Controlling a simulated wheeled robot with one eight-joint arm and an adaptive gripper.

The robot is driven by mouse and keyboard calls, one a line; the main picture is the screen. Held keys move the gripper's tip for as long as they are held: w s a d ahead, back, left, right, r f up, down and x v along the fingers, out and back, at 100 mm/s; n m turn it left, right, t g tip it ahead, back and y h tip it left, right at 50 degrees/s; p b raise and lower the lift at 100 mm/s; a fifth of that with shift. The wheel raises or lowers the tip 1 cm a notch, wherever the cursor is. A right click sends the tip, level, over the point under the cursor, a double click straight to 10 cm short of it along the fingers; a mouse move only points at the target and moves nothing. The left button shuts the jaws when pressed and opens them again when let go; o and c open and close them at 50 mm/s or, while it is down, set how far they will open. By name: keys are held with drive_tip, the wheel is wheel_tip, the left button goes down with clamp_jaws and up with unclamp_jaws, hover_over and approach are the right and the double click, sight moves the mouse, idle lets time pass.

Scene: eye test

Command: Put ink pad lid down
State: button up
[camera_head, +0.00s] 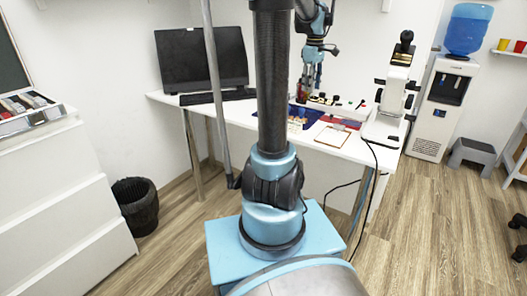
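My gripper (311,84) hangs fingers-down over the back part of the white desk (240,113), above a dark blue tray (297,122). It is small and partly dark, so I cannot tell if it is open or shut. A dark red patch shows beside its fingers, and I cannot tell whether it is held. I cannot make out an ink pad or its lid for certain; small items lie in and around the blue tray. A red flat thing (352,124) lies right of the tray.
A clipboard-like board (334,135) lies near the desk's front edge. A white eye-exam instrument (395,100) stands at the desk's right end. A monitor (190,60) and keyboard (217,96) stand at the left. A water cooler (447,98) and grey step stool (472,154) are further right.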

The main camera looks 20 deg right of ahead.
drive_tip(key=s+a+f+m, duration=0.1)
drive_tip(key=s+a+f, duration=0.2)
drive_tip(key=s+a, duration=0.35)
drive_tip(key=s+a+f+m+t, duration=0.1)
drive_tip(key=s+a+f+m, duration=0.15)
drive_tip(key=a, duration=0.65)
drive_tip(key=s+a+f+m, duration=0.1)
drive_tip(key=s+a+f, duration=0.2)
drive_tip(key=s+a, duration=0.3)
drive_tip(key=s+a+f+m, duration=0.2)
drive_tip(key=s+a+f, duration=0.5)
drive_tip(key=f, duration=0.1)
drive_tip(key=shift+s+a+f+t, duration=0.2)
drive_tip(key=shift+a+f+t, duration=0.1)
drive_tip(key=shift+f+t, duration=0.1)
